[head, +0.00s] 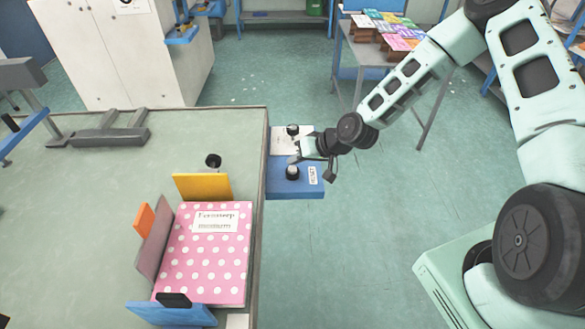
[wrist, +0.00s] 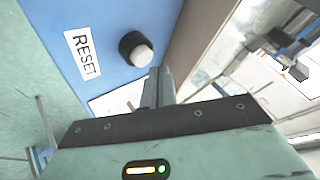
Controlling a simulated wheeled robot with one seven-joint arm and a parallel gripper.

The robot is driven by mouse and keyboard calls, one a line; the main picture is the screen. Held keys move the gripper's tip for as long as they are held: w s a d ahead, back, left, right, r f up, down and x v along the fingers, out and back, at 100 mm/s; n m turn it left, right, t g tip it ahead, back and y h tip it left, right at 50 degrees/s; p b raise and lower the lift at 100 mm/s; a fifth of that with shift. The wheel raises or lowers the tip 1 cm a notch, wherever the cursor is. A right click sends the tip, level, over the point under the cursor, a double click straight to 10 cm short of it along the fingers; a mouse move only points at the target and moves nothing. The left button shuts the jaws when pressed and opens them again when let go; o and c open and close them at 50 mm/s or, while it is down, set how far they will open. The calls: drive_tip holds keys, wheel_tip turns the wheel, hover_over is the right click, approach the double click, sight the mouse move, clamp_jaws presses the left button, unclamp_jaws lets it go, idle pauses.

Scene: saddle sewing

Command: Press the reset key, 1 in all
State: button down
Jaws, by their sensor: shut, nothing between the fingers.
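The reset key is a round knob with a black collar and a pale cap (wrist: 137,50), on a blue panel (wrist: 60,12) beside a white label reading RESET (wrist: 82,54). In the head view the key (head: 292,172) sits on the blue panel (head: 295,191) at the table's right edge. My gripper (head: 300,152) is just behind the key in the head view. In the wrist view the shut fingertips (wrist: 152,75) are close below the cap, with nothing between them. I cannot tell whether they touch it.
A second black knob (head: 292,129) stands on a white panel (head: 280,143) behind the blue one.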

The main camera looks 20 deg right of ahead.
sight(296, 170)
drive_tip(key=shift+f, duration=0.15)
drive_tip(key=shift+f+b, duration=0.3)
drive_tip(key=shift+b, duration=0.05)
drive_tip(key=shift+f+b, duration=0.5)
drive_tip(key=shift+f, duration=0.1)
idle(0.7)
drive_tip(key=shift+r, duration=0.1)
drive_tip(key=shift+r+p, duration=0.65)
drive_tip(key=shift+r, duration=0.3)
drive_tip(key=shift+r+p, duration=1.75)
drive_tip(key=shift+r, duration=0.8)
drive_tip(key=shift+a, duration=0.1)
